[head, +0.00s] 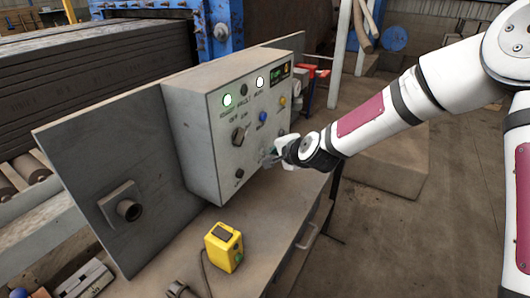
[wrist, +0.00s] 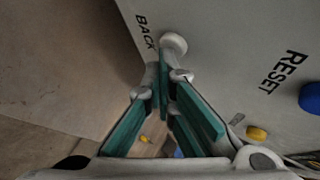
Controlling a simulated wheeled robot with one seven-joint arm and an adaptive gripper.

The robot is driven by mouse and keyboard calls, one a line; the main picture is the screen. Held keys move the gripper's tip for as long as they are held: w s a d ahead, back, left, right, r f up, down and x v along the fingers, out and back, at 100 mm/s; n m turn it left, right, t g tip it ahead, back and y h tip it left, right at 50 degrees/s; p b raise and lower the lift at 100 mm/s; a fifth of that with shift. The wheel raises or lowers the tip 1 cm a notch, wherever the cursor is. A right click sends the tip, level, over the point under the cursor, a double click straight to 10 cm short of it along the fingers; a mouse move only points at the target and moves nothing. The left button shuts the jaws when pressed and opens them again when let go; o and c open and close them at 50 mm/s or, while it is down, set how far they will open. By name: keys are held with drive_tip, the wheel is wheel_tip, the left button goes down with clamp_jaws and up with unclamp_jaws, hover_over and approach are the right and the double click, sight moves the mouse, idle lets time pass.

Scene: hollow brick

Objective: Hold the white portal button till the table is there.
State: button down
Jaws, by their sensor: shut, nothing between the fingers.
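A white round button (wrist: 174,42) sits on the grey control box beside the label BACK in the wrist view. I cannot read the word portal near it. My gripper (wrist: 164,62) is shut and empty, its fingertips right at the button's edge. I cannot tell whether they press it. In the head view my gripper (head: 269,158) is at the lower right of the control box (head: 205,140), and the button is hidden behind it there. I cannot tell which thing is the table that the task names.
The box carries two glowing white lamps, a black rotary switch (head: 240,134), a blue RESET button (wrist: 312,97) and a yellow button (wrist: 257,133). A small yellow device (head: 223,246) stands on the bench (head: 265,225). Stacked dark slabs (head: 95,65) lie at the left.

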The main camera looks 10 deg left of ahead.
drive_tip(key=shift+s+d+p, duration=0.3)
drive_tip(key=shift+d, duration=0.5)
drive_tip(key=shift+s+d+p, duration=0.3)
drive_tip(key=shift+d, duration=0.5)
drive_tip(key=shift+s+d+p, duration=0.3)
drive_tip(key=shift+d+p, duration=0.05)
drive_tip(key=shift+d, duration=0.4)
drive_tip(key=shift+s+d+p, duration=0.3)
drive_tip(key=shift+d, duration=0.5)
